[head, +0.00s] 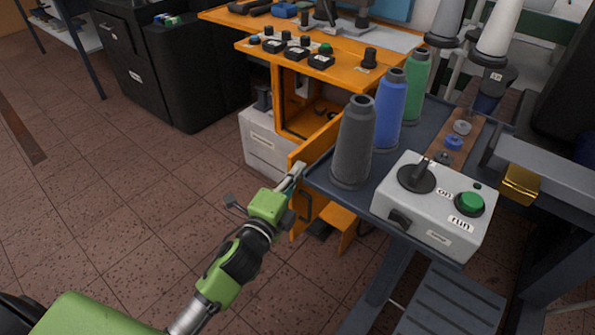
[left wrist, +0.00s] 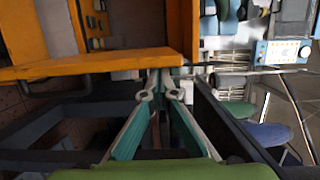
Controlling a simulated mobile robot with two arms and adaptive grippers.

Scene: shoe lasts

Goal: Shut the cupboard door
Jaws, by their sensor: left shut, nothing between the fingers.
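The orange cupboard (head: 278,100) stands at the top middle of the head view, with its inside showing. Its orange door (head: 320,142) stands open, swung out towards me. My left gripper (head: 296,172) is shut and empty, its tips close to the door's free edge. In the left wrist view the door (left wrist: 100,64) is a long orange panel across the upper left. The gripper tips (left wrist: 160,88) are just below its right end. I cannot tell whether they touch it. Part of the door is hidden behind the gripper and the table.
A dark blue table (head: 335,186) is close to the right of the gripper. It bears grey, blue and green thread cones (head: 390,108) and a white control box (head: 435,207). A white drawer unit (head: 262,147) stands left of the cupboard.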

